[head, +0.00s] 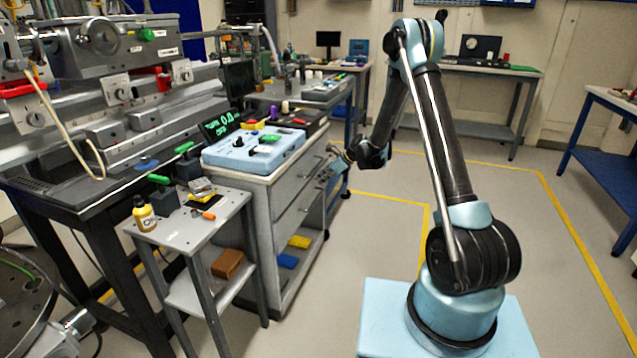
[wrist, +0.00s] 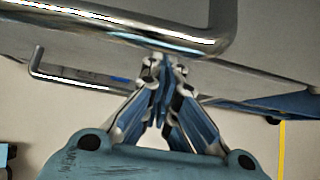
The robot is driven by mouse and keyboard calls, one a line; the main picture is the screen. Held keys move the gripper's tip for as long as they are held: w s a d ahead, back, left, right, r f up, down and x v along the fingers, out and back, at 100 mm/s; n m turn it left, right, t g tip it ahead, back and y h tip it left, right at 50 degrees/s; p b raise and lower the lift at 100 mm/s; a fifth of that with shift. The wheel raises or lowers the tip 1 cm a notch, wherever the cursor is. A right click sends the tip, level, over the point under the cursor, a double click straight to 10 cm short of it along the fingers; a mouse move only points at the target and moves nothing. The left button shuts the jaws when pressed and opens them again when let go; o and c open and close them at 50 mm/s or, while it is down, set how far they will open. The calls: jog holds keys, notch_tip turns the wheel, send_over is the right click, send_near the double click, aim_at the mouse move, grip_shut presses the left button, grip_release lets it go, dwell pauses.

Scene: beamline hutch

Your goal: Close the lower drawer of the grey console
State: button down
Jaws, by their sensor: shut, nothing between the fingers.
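The grey console (head: 258,185) stands left of my arm, its drawer fronts facing right, each with a bar handle. The lower drawer (head: 298,219) is below the upper one; I cannot tell how far either stands out. My gripper (head: 337,151) is beside the far upper end of the drawer fronts in the head view, small and partly lost against the console. In the wrist view my gripper (wrist: 163,62) is shut and empty, its tips right by a large metal bar handle (wrist: 130,28). A second handle (wrist: 70,82) shows further off. Contact cannot be told.
A blue instrument box (head: 254,150) sits on the console. A small grey side table (head: 190,225) with a bottle stands in front of it. Yellow and blue blocks lie on the console's open bottom shelf. Floor to the right is clear, with yellow lines.

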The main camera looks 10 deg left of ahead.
jog(key=shift+w+a, duration=0.1)
jog(key=shift+a, duration=0.15)
jog(key=d+f+v, duration=0.2)
jog(key=v, duration=1.1)
jog(key=s+d+r+n+t+h, duration=0.1)
jog(key=s+d+r+n+h, duration=0.3)
jog(key=s+d+r+n, duration=0.9)
jog(key=s+d+f+n+h, duration=0.1)
jog(key=s+d+n, duration=0.1)
jog(key=s+d, duration=0.4)
jog(key=s+d+f+n+h, duration=0.1)
jog(key=s+d, duration=0.5)
jog(key=s, duration=0.9)
jog(key=s+d+f+n+h, duration=0.2)
jog(key=s+d, duration=0.4)
jog(key=s, duration=0.4)
jog(key=shift+s+d+n+h, duration=0.25)
jog(key=shift+n+h, duration=0.25)
jog(key=shift+n, duration=0.5)
